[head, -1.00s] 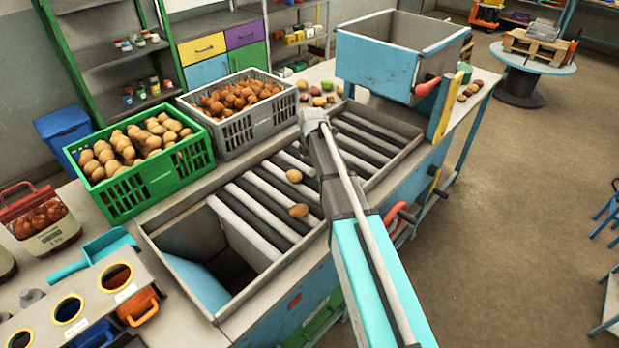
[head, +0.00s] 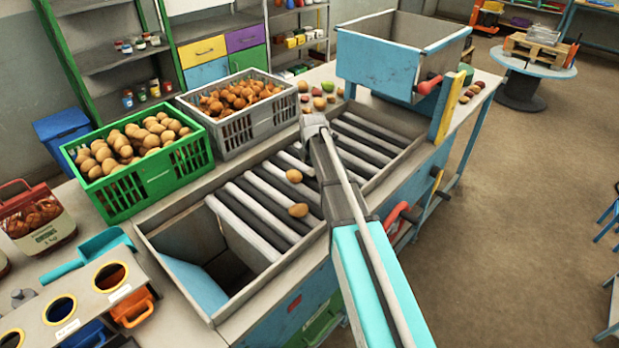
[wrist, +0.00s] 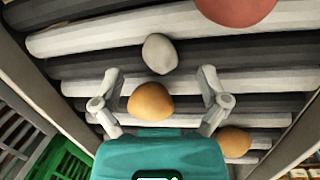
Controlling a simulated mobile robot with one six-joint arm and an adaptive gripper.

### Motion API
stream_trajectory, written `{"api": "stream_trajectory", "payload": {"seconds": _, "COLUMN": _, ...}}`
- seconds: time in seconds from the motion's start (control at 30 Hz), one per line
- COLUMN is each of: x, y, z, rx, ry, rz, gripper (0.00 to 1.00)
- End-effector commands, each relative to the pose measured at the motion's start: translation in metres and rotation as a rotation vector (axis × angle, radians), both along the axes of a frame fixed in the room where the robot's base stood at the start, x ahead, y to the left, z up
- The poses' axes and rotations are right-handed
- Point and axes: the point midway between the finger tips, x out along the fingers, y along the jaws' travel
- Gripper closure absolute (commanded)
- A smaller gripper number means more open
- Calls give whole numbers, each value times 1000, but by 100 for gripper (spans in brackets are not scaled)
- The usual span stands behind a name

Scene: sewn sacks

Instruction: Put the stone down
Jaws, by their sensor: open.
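A smooth grey stone (wrist: 160,53) lies on the dark and light rollers (wrist: 240,62) in the wrist view, just beyond my fingertips. My gripper (wrist: 157,80) is open, its two fingers spread apart, and nothing is held between them. A tan potato (wrist: 150,101) shows between the fingers in that view; I cannot tell how far below them it is. A second potato (wrist: 233,142) lies to the lower right. In the head view my arm hides the gripper and the stone.
Two potatoes, one upper (head: 294,176) and one lower (head: 299,210), lie on the roller table left of my arm. A reddish round thing (wrist: 235,8) is at the wrist view's top edge. A green crate (head: 160,185) and a grey crate (head: 232,140) stand alongside. A blue hopper (head: 375,65) stands behind.

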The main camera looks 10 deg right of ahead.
Motion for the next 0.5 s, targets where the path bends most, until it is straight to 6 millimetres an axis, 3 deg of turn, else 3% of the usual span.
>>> {"api": "stream_trajectory", "payload": {"seconds": 0.2, "x": 3, "y": -1, "z": -20, "rx": 0, "ry": 0, "rz": 0, "gripper": 6}}
{"api": "stream_trajectory", "payload": {"seconds": 0.5, "x": 4, "y": -1, "z": -25, "rx": 0, "ry": 0, "rz": -1, "gripper": 6}}
